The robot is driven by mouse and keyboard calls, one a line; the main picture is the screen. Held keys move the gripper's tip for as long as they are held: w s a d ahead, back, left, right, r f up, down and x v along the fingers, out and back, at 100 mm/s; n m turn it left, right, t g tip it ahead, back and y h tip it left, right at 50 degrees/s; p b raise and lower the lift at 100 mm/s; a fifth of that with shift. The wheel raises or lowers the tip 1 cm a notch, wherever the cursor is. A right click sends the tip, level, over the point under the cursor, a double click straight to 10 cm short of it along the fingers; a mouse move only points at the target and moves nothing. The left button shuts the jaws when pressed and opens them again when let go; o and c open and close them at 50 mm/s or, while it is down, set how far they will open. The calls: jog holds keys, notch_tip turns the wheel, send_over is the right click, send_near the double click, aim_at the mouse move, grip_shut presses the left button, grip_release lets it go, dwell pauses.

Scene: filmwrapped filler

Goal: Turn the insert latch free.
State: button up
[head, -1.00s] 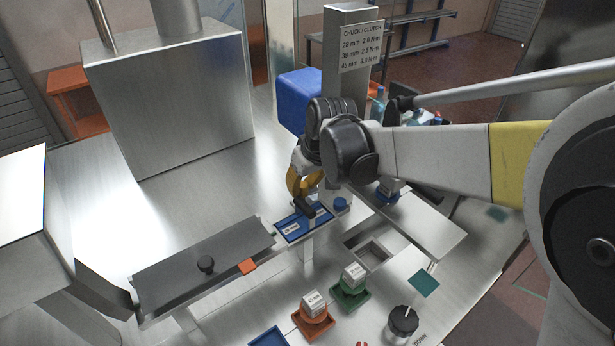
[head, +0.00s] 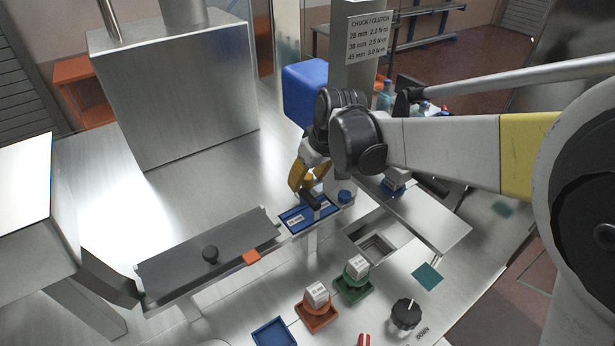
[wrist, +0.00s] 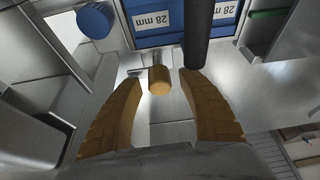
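My gripper (wrist: 160,79) is open, with its two yellow fingers on either side of a short brass-coloured knob (wrist: 158,81), which looks like the latch. A gap shows between the knob and each finger. Beyond it is the blue insert (wrist: 147,40) with "28 mm" labels, and a dark bar (wrist: 196,35) crosses in front of it. In the head view my gripper (head: 302,186) hangs over the back edge of the same blue insert (head: 294,225). My wrist hides part of this area there.
A blue knob (head: 344,196) stands right of the insert; it also shows in the wrist view (wrist: 95,20). Orange (head: 317,316) and green (head: 353,291) trays hold parts in front. A square opening (head: 375,247) lies to the right.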

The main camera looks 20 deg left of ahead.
jog(key=v, duration=1.2)
jog(key=s+d+m+t+h, duration=0.1)
jog(key=s+d+m, duration=0.15)
jog(key=d, duration=0.55)
jog(key=s+d+m+t, duration=0.1)
jog(key=s+d+m, duration=0.15)
jog(key=d, duration=0.65)
jog(key=s+d+f+m+t+h, duration=0.1)
jog(key=s+d+f+m, duration=0.2)
jog(key=s+d, duration=0.35)
jog(key=s+d+f+m+t+h, duration=0.1)
jog(key=s+d+f+m+h, duration=0.15)
jog(key=s+d, duration=0.45)
jog(key=shift+y, duration=0.55)
jog(key=f+b, duration=0.9)
jog(key=w+f+b, duration=0.1)
jog(key=f+b, duration=0.4)
jog(key=shift+w+d+f, duration=0.15)
jog(key=shift+d+f, duration=0.1)
jog(key=shift+r, duration=0.15)
